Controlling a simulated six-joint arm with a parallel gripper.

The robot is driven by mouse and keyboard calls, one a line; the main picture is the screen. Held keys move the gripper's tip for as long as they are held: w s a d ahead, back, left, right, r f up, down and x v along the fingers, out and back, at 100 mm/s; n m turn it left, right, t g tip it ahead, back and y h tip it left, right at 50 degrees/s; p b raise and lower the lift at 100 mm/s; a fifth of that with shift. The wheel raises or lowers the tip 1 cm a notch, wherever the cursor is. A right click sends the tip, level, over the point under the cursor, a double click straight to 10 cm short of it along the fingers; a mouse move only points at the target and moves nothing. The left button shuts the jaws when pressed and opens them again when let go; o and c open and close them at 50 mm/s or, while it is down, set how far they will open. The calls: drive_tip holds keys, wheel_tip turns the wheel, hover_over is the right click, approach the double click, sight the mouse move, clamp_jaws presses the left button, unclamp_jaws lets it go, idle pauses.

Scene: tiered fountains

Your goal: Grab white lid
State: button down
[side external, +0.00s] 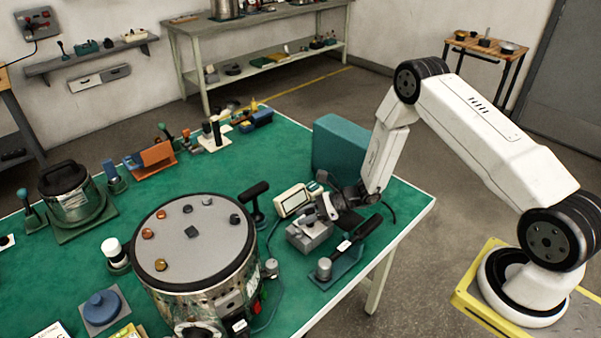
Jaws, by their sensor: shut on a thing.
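My gripper (338,204) is low over the right end of the green table, at a grey block (309,234). It is shut on a small white part (326,206), mostly hidden by the dark fingers. I cannot tell from this view whether that part is the white lid, or whether it touches the block. A white-topped round thing (112,247) stands far to the left, beside a big metal drum (192,250) with a grey top.
A white-framed device (294,200) is just left of my gripper and a teal box (341,146) is behind it. A black-handled tool on a blue base (340,262) is close in front. The green table (232,172) has free room at its middle.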

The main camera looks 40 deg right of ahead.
drive_tip(key=shift+r, duration=0.1)
drive_tip(key=shift+r, duration=1.5)
drive_tip(key=s+r, duration=0.9)
drive_tip(key=s, duration=0.5)
drive_tip(key=shift+r, duration=0.4)
drive_tip(key=shift+d, duration=0.1)
